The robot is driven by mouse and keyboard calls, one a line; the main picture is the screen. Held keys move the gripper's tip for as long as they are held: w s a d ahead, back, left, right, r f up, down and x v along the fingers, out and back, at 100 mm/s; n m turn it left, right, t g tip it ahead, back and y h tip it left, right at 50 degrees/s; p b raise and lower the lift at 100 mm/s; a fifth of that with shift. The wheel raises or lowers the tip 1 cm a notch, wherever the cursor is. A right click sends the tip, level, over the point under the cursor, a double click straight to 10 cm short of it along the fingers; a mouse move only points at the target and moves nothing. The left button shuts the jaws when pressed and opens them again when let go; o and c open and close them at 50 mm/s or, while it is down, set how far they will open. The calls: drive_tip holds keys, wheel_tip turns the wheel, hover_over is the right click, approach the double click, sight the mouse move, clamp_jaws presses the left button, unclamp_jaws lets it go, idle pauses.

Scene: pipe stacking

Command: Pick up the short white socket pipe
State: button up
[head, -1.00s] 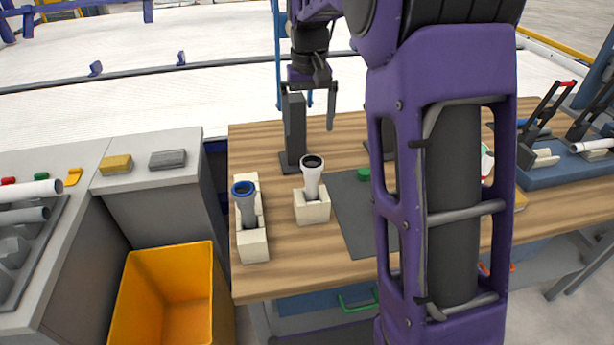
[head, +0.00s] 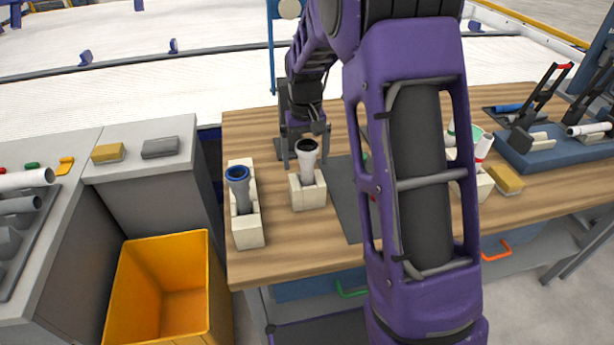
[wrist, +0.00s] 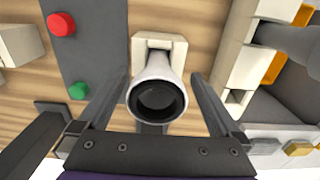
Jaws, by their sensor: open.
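The short white socket pipe (head: 308,174) stands in a cream holder block (head: 299,198) on the wooden table, its black-ringed mouth facing up. In the wrist view the pipe (wrist: 157,68) points its dark mouth at the camera. My gripper (wrist: 161,73) is open, with one finger on each side of the pipe and visible gaps between. In the head view my gripper (head: 306,152) is low beside the pipe's upper part. The pipe's lower end is hidden inside the holder.
A grey pipe with a blue ring (head: 239,190) stands in another cream holder (head: 248,233) to the left. A dark mat (head: 346,208) lies to the right, partly hidden by my arm. A yellow bin (head: 125,300) stands below, left of the table.

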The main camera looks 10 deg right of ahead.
sight(307, 169)
wheel_tip(307, 169, down, 4)
drive_tip(key=shift+d+r, duration=0.1)
drive_tip(key=shift+d, duration=0.05)
drive_tip(key=c, duration=1.4)
drive_tip(key=shift+r, duration=0.1)
wheel_tip(307, 169, up, 10)
drive_tip(key=shift+f+p, duration=0.1)
drive_tip(key=shift+p, duration=0.3)
